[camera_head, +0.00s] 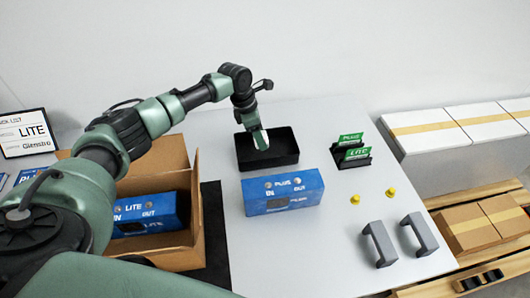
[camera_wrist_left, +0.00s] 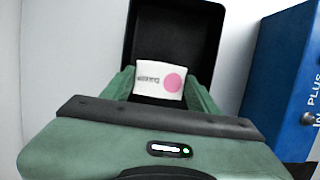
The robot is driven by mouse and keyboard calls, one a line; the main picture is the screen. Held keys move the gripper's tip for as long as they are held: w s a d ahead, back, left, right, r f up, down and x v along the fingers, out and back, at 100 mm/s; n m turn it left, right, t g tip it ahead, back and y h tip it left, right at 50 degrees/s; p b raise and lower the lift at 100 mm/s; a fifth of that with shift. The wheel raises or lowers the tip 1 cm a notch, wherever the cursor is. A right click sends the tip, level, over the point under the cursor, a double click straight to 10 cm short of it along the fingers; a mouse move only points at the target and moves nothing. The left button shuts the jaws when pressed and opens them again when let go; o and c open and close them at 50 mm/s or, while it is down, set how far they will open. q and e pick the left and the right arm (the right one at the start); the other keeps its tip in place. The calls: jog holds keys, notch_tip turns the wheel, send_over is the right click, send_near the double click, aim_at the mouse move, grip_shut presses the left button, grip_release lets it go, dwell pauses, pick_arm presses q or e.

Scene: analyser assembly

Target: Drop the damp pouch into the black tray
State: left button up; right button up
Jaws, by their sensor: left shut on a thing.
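The black tray (camera_head: 282,150) stands on the white table, behind the blue PLUS box. My left gripper (camera_head: 260,138) reaches down over the tray's left part in the head view. In the left wrist view my left gripper (camera_wrist_left: 160,88) is shut on a small white pouch (camera_wrist_left: 148,77) with a pink dot and some print. The black tray (camera_wrist_left: 205,40) lies behind the pouch there. I cannot tell how high the pouch is above the tray floor. The pouch is hidden by the fingers in the head view. My right gripper is not in view.
The blue PLUS box (camera_head: 284,192) stands in front of the tray. An open cardboard carton (camera_head: 185,235) holding a blue LITE box (camera_head: 150,212) is at left. A green card stand (camera_head: 352,160), two yellow knobs and two grey handles (camera_head: 380,244) are at right.

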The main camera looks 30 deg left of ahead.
pick_arm(q)
jog(key=o, duration=1.4)
jog(key=shift+r, duration=0.15)
jog(key=v, duration=0.7)
jog(key=shift+r+b, duration=0.3)
jog(key=shift+b, duration=0.1)
